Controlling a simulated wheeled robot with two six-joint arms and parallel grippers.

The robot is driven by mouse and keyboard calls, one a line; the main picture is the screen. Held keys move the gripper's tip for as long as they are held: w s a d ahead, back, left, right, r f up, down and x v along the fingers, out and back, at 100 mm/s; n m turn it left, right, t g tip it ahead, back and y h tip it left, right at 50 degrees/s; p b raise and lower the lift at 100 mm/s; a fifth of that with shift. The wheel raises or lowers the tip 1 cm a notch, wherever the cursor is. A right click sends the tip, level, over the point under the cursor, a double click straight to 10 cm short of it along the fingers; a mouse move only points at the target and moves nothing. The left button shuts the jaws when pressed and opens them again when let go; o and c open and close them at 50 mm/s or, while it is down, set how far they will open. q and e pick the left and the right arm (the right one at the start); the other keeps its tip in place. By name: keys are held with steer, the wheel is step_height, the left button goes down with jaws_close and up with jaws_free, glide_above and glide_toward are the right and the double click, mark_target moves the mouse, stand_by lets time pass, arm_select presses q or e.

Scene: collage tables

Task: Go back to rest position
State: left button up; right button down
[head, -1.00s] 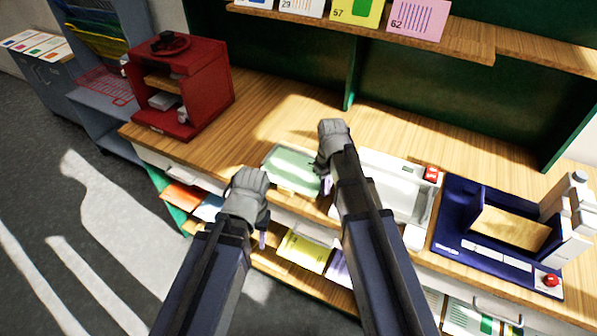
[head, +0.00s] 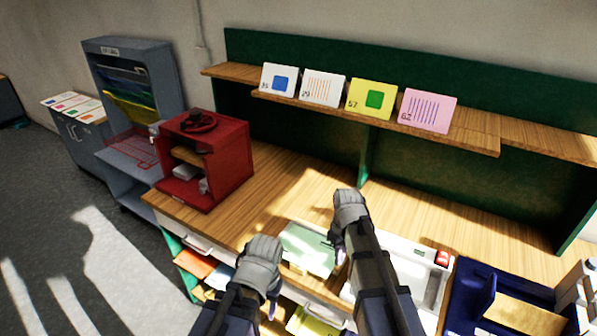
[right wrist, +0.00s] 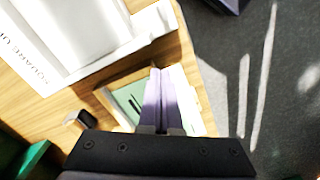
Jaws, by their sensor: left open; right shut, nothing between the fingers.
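My left gripper (head: 272,306) is low in the head view, in front of the workbench edge. It is open, with its fingers mostly hidden behind its grey wrist. My right gripper (head: 338,262) is beside the right edge of a pale green board (head: 308,250) on the bench. In the right wrist view its lavender fingers (right wrist: 160,95) are pressed together with nothing between them. They point over the green board (right wrist: 125,100), apparently above it; I cannot tell whether they touch.
A red press (head: 205,160) stands at the bench's left end. A white machine (head: 415,265) and a dark blue jig (head: 480,300) are on the right. Cards (head: 372,100) stand on the shelf above. A grey cabinet (head: 125,70) stands further left. The bench's middle back is clear.

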steer(key=s+a+f+b, duration=0.1)
steer(key=s+a, duration=0.4)
steer(key=s, duration=0.2)
steer(key=s+a+f+m+h+b, duration=0.1)
steer(key=s+a, duration=0.4)
steer(key=s, duration=0.2)
steer(key=shift+s+f+b, duration=0.25)
steer(key=shift+s+b, duration=0.05)
steer(key=shift+s, duration=0.05)
